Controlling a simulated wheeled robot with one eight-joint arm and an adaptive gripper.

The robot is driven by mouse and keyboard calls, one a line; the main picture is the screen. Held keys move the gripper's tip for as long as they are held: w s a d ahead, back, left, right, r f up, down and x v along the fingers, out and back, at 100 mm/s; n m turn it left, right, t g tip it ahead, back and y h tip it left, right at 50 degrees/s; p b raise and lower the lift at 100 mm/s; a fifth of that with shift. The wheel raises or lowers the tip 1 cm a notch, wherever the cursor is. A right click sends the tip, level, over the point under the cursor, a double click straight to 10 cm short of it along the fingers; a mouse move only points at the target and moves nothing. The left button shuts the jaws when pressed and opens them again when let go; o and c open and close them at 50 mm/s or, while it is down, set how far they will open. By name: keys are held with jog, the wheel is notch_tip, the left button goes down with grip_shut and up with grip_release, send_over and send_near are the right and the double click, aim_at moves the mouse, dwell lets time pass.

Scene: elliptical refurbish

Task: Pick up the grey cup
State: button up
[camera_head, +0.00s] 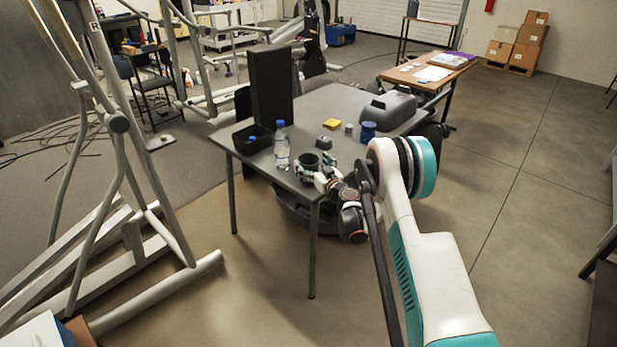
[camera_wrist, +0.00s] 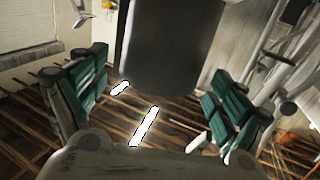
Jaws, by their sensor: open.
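The grey cup (camera_head: 308,160) is dark and stands near the front edge of the grey table (camera_head: 335,103). In the wrist view, a large dark rounded body that looks like the cup (camera_wrist: 170,45) fills the top middle. My gripper (camera_head: 314,170) is low at the table's front corner, with its fingers around the cup's sides. In the wrist view, my gripper (camera_wrist: 155,88) is open, with one green-padded finger left of the cup and one right. Gaps show on both sides, so the pads look clear of it. My gripper partly hides the cup's lower part.
A clear water bottle (camera_head: 281,147) stands close left of the cup, beside a black bin (camera_head: 241,139) and a tall black box (camera_head: 270,85). A yellow sponge (camera_head: 331,124), a small grey item (camera_head: 348,129) and a blue cup (camera_head: 368,131) stand farther back.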

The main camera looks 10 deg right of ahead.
jog(key=shift+b+x, duration=0.3)
jog(key=shift+x, duration=1.1)
jog(key=c, duration=1.4)
jog(key=shift+r, duration=0.1)
